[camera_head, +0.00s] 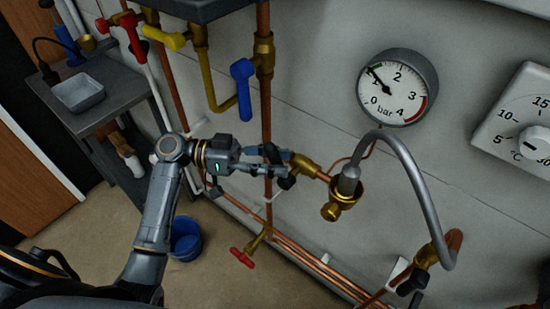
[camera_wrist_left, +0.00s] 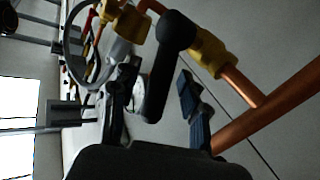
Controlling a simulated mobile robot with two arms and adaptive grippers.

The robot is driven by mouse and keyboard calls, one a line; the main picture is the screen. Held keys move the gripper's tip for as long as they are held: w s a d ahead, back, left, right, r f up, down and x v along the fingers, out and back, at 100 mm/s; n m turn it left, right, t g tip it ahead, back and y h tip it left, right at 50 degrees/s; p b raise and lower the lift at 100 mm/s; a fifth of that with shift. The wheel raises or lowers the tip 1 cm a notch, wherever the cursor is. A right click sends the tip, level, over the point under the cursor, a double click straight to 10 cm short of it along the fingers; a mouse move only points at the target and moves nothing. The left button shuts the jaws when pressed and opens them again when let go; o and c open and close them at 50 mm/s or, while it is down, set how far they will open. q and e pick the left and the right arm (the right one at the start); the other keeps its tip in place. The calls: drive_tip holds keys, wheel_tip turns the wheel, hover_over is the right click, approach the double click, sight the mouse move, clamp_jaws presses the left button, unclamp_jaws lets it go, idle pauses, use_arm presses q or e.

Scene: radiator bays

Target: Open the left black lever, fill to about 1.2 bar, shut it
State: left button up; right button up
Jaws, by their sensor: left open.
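The left black lever (camera_wrist_left: 165,65) sits on a brass valve (camera_head: 304,165) at the left end of the grey braided hose (camera_head: 411,167). My left gripper (camera_head: 277,163) is at this lever. In the left wrist view, its open fingers (camera_wrist_left: 156,82) are on either side of the lever, with a gap visible on the right side. In the head view the gripper hides most of the lever. A second black lever (camera_head: 413,283) is at the hose's right end. The round pressure gauge (camera_head: 405,93) has its needle near 1 bar, by a green mark. My right gripper is not in view.
Blue (camera_head: 243,88), yellow (camera_head: 165,37) and red (camera_head: 132,36) levers are on pipes at upper left. A red tap handle (camera_head: 242,258) is low down. A blue bucket (camera_head: 186,240) stands on the floor. A °C dial (camera_head: 535,143) is at right. Copper pipes run along the wall.

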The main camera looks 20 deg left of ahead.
use_arm(q)
clamp_jaws()
drive_tip(key=shift+d, duration=0.1)
drive_tip(key=y, duration=0.1)
drive_tip(key=d+m+y, duration=0.1)
drive_tip(key=r+y, duration=0.1)
drive_tip(key=shift+s+d+m+y+b, duration=0.2)
drive_tip(key=shift+s+m+y+b, duration=0.1)
drive_tip(key=shift+m+b, duration=0.1)
drive_tip(key=shift+s+d+m+y+p, duration=0.15)
drive_tip(key=shift+d+m+y+p, duration=0.25)
drive_tip(key=shift+y, duration=0.4)
unclamp_jaws()
drive_tip(key=shift+d, duration=0.15)
drive_tip(key=v, duration=1.2)
